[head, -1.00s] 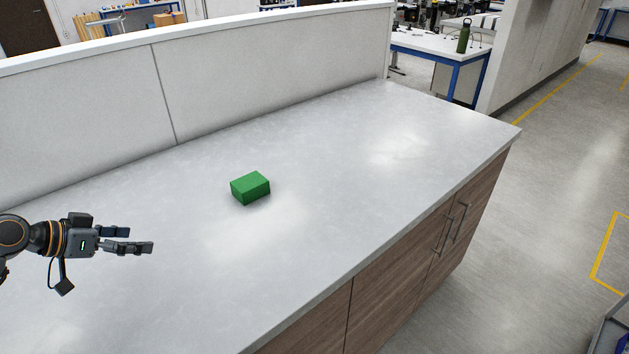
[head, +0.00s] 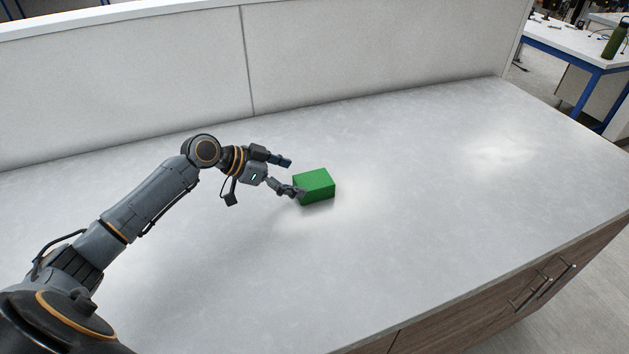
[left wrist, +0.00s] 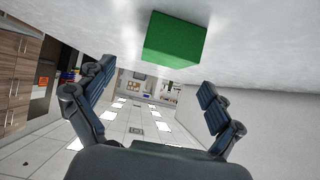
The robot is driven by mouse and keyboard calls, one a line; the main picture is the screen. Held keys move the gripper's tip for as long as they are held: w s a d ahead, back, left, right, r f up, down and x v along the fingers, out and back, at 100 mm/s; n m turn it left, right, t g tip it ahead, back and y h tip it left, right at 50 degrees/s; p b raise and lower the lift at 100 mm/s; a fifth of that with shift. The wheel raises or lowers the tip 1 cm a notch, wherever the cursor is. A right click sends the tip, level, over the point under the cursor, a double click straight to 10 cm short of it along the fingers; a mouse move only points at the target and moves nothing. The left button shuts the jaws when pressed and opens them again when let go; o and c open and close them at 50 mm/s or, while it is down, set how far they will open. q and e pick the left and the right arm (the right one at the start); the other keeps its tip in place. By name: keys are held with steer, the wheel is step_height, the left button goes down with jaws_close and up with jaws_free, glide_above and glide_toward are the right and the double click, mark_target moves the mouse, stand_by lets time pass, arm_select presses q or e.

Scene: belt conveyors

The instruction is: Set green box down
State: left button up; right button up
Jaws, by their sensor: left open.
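The green box (head: 316,186) rests on the pale grey countertop (head: 420,240), near the middle of it. It also shows at the top of the left wrist view (left wrist: 174,40), beyond the fingertips. My left gripper (head: 290,176) is open and empty, just left of the box in the head view, its fingers pointing toward it. In the left wrist view the two fingers (left wrist: 157,92) are spread wide with nothing between them. In the head view one fingertip overlaps the box's left edge; I cannot tell whether it touches. My right gripper is not in view.
A white upright panel (head: 370,50) runs along the counter's back. Wooden cabinet doors with handles (head: 545,285) are below the front edge. A table with blue legs (head: 575,45) and a green bottle (head: 615,42) stand at the far right. The counter right of the box is clear.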

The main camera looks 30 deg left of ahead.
mark_target(307, 181)
arm_select(q)
steer(key=shift+x, duration=1.15)
steer(key=shift+w+f+p, duration=0.25)
steer(key=shift+w+p, duration=0.25)
steer(key=shift+p, duration=0.15)
steer(key=p+x, duration=0.1)
steer(key=x, duration=0.3)
steer(key=shift+a+f+p, duration=0.15)
steer(key=shift+f+p, duration=0.15)
steer(key=shift+w+f, duration=0.1)
steer(key=shift+c, duration=0.6)
steer(key=c, duration=1.5)
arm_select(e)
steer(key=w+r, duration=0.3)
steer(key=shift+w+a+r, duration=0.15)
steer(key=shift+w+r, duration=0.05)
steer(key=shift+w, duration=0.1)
